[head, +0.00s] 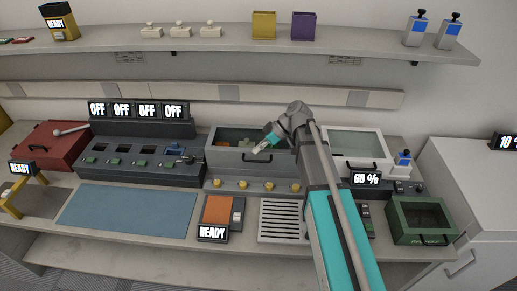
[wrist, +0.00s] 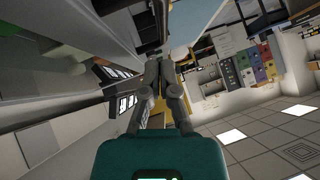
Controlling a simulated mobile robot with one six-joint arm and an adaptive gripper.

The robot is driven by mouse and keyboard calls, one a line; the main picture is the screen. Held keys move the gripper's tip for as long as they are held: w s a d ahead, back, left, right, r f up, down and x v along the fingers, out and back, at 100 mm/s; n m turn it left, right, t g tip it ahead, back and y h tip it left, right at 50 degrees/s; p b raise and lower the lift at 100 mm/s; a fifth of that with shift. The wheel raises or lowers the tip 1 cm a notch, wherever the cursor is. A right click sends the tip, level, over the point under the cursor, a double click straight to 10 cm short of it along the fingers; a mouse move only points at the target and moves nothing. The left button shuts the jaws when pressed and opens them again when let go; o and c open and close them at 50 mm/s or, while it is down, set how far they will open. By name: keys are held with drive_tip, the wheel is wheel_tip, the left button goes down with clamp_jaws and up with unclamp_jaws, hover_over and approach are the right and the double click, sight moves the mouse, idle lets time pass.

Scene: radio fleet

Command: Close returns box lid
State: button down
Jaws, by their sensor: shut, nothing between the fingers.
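No box in view carries a label I can read as returns, so I cannot tell which one it is. A green box (head: 400,235) at the right front has a dark top inside a green frame; I cannot tell if its lid is open. A red box (head: 48,146) with a black handle at the far left looks shut. My gripper (head: 258,147) is over the front of a grey bin (head: 225,157) with a black handle, mid-bench; contact is unclear. In the wrist view my gripper (wrist: 161,60) has its fingers together and holds nothing.
A shelf (head: 350,38) runs above the bench. A blue mat (head: 128,211) lies clear at the front left. My arm crosses the bench's right half.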

drive_tip(key=shift+s+f+n+t+b, duration=0.15)
drive_tip(key=shift+s+f+t+b, duration=0.2)
drive_tip(key=shift+f+b, duration=0.2)
drive_tip(key=shift+s+f+n+t+b, duration=0.15)
drive_tip(key=shift+s+f+t+b, duration=0.1)
drive_tip(key=shift+s+f+b, duration=0.3)
drive_tip(key=shift+w, duration=0.1)
drive_tip(key=shift+r+p, duration=0.1)
drive_tip(key=shift+p, duration=0.2)
drive_tip(key=w+a+r+p+v, duration=0.1)
drive_tip(key=a+p+v, duration=0.1)
drive_tip(key=p+v, duration=0.8)
drive_tip(key=v, duration=0.3)
drive_tip(key=shift+r+p, duration=0.3)
drive_tip(key=shift+p, duration=0.05)
